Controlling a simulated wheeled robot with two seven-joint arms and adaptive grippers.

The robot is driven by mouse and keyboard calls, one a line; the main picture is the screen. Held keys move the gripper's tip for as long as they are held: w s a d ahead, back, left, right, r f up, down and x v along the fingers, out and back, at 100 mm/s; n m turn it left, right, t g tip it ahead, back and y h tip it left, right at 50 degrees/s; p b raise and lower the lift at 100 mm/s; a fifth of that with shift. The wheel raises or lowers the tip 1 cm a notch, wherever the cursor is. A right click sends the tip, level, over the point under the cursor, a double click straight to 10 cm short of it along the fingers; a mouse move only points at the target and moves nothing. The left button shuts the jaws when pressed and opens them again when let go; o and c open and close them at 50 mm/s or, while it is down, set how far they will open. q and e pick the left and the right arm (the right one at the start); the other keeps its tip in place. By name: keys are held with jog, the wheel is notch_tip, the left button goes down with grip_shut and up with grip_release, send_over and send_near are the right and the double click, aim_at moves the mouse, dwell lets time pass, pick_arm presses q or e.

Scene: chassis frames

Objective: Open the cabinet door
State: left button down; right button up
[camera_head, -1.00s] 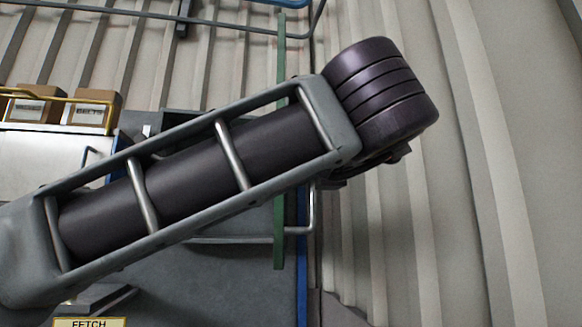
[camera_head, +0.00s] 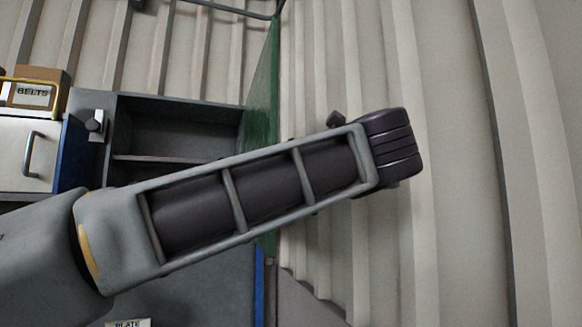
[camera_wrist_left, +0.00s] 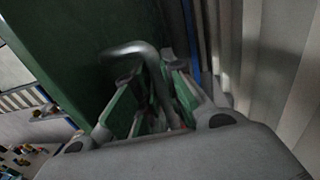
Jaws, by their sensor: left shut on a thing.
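The grey cabinet (camera_head: 178,100) stands left of centre in the head view, and part of its shelved interior (camera_head: 180,132) shows. Its green door (camera_head: 263,90) stands open at the cabinet's right side, seen at a steep angle. My left arm crosses in front and hides the lower door and much of the cabinet. In the left wrist view, the green door (camera_wrist_left: 75,50) fills the upper left. My left gripper (camera_wrist_left: 150,70) is shut on the bent metal door handle (camera_wrist_left: 125,50), which runs between its fingers. My right gripper is in neither view.
A white drawer unit (camera_head: 25,150) with a handle stands left of the cabinet, with a box labelled BELTS (camera_head: 35,93) on top. A ribbed wall (camera_head: 450,230) rises behind and to the right of the door.

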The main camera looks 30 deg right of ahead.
pick_arm(q)
jog(key=shift+s, duration=0.1)
jog(key=c, duration=1.9)
grip_release()
jog(key=o, duration=0.4)
jog(key=shift+s, duration=3.85)
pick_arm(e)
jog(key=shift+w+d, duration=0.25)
